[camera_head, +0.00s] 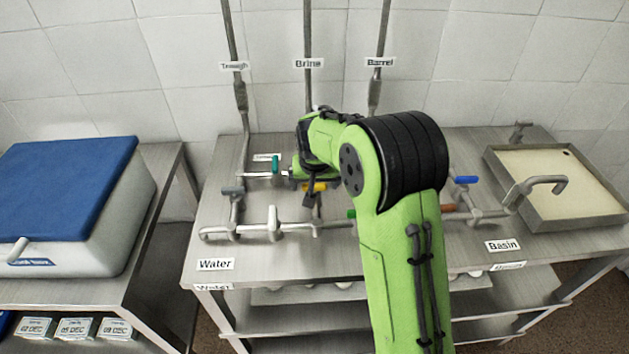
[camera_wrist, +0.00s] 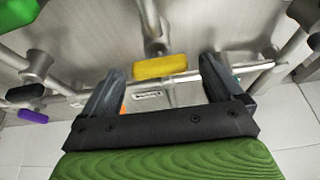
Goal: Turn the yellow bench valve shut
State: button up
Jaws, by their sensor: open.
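The yellow valve handle (camera_wrist: 160,67) lies between the two spread fingers of my gripper (camera_wrist: 160,88) in the wrist view. It sits on a metal pipe, a little beyond the fingertips, and I see no finger touching it. In the head view the yellow handle (camera_head: 314,187) shows just below my gripper (camera_head: 318,172), partly hidden by it. The handle lies across the pipe that runs toward the bench front. My gripper is open and empty.
A teal handle (camera_head: 275,164) is close left of my gripper. A green handle (camera_head: 351,213), a blue handle (camera_head: 467,180) and a basin (camera_head: 540,226) are to the right. Pipes cross the bench (camera_head: 330,262). A blue-lidded box (camera_head: 65,190) stands far left.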

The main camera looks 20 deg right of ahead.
jog(key=p+v, duration=0.3)
jog(key=v, duration=1.2)
jog(key=shift+r, duration=0.3)
jog(key=shift+s, duration=0.2)
